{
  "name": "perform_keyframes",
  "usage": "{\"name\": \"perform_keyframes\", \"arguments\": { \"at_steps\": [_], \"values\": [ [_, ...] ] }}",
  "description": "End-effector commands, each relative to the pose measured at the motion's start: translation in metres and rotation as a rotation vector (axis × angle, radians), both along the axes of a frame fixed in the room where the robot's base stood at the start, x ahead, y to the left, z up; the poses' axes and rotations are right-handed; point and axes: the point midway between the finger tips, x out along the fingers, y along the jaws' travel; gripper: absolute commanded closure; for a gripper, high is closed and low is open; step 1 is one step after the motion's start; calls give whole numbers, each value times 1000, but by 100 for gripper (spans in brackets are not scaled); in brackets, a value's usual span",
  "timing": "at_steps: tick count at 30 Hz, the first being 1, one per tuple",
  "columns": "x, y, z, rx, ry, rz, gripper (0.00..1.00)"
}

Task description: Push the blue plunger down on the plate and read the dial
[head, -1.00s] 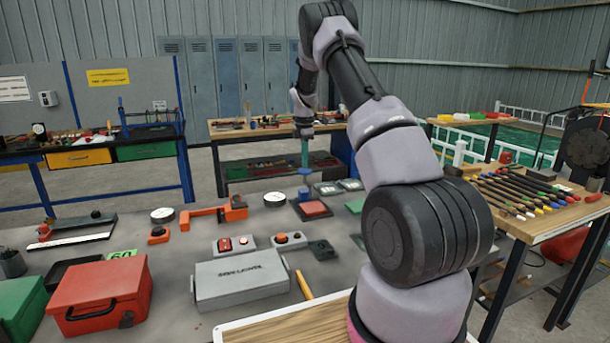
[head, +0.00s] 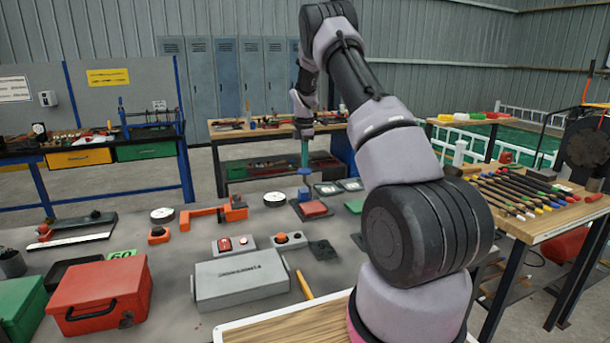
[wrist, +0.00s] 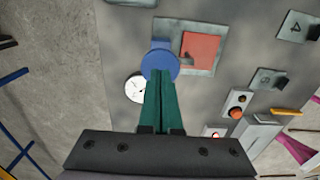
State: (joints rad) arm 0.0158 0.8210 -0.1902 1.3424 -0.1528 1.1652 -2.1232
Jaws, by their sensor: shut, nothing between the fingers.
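The blue plunger (head: 304,192) stands on the grey plate (head: 297,209), beside a red block (head: 314,208). In the wrist view the plunger's round blue top (wrist: 160,62) lies at the fingertips, with the plate (wrist: 213,25) and red block (wrist: 201,52) to its right. A white round dial (head: 274,199) is left of the plate; it also shows in the wrist view (wrist: 134,88), partly behind the fingers, its reading too small to make out. My gripper (head: 304,168), with green fingers, is shut and empty, pointing down right over the plunger. I cannot tell whether it touches.
An orange clamp-like part (head: 214,213) and another round dial (head: 163,215) lie to the left. A grey box (head: 242,280), button boxes (head: 234,244) and a red case (head: 100,297) are nearer.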

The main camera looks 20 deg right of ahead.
Motion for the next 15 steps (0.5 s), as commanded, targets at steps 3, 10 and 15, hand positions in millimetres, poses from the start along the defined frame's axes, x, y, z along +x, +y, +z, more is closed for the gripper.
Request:
{"name": "perform_keyframes", "arguments": {
  "at_steps": [3, 10, 15],
  "values": [
    [0, 0, -3, 0, 0, 0, 100],
    [0, 0, -7, 0, 0, 0, 100],
    [0, 0, -11, 0, 1, -1, 100]
  ]
}}
